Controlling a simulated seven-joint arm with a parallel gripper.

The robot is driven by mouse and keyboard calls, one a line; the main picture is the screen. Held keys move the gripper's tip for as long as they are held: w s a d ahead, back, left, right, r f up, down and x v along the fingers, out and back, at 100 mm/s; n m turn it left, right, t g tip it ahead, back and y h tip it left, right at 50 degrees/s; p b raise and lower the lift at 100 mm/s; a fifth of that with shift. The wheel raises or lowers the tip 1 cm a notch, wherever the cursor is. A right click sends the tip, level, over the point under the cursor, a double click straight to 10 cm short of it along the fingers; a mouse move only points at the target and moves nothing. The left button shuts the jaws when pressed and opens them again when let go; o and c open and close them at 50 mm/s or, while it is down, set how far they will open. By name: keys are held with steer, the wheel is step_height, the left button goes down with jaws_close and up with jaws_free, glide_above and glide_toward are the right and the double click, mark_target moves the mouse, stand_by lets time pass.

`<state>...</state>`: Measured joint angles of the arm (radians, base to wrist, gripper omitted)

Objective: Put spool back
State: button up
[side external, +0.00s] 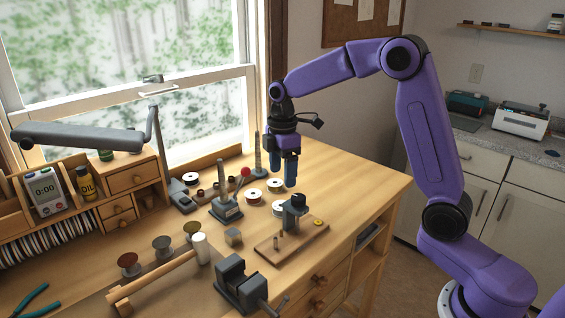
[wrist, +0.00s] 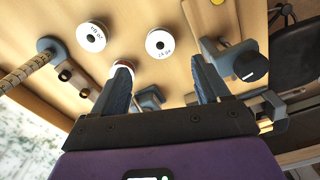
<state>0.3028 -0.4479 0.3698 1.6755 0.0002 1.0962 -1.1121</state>
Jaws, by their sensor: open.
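Several white spools with dark centres lie flat on the wooden bench. In the side view one spool (side external: 253,196) is left of my gripper (side external: 284,175), one (side external: 275,184) is close beside it, and one (side external: 279,208) is nearer the camera. In the wrist view two labelled spools (wrist: 91,36) (wrist: 160,43) show clearly; a third is partly hidden behind the left finger. My gripper (wrist: 163,80) points down above the bench, fingers apart, nothing between them. A ridged upright post on a grey base (side external: 258,158) stands behind the spools.
A grey device on a wooden board (side external: 265,250), a red-knobbed stand (side external: 225,207) and a vise (side external: 237,283) stand nearby. A wooden bar and coloured round-topped pieces (side external: 162,245) are at front left. Drawers and a lamp (side external: 80,137) stand left. Bare bench lies right of the board.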

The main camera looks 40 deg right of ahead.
step_height(320, 180, up, 2)
steer(key=shift+r, duration=0.1)
stand_by(0.4)
steer(key=s+a, duration=0.1)
steer(key=s, duration=0.1)
steer(key=s+a, duration=0.3)
steer(key=s, duration=0.1)
steer(key=shift+s+a+r, duration=0.35)
steer(key=s+f+m, duration=0.1)
steer(key=s+f, duration=0.1)
steer(key=s, duration=1.1)
steer(key=s+f, duration=0.2)
steer(key=s, duration=1.2)
steer(key=shift+s+d+m, duration=0.2)
steer(key=shift+d+m, duration=0.2)
steer(key=shift+d, duration=0.05)
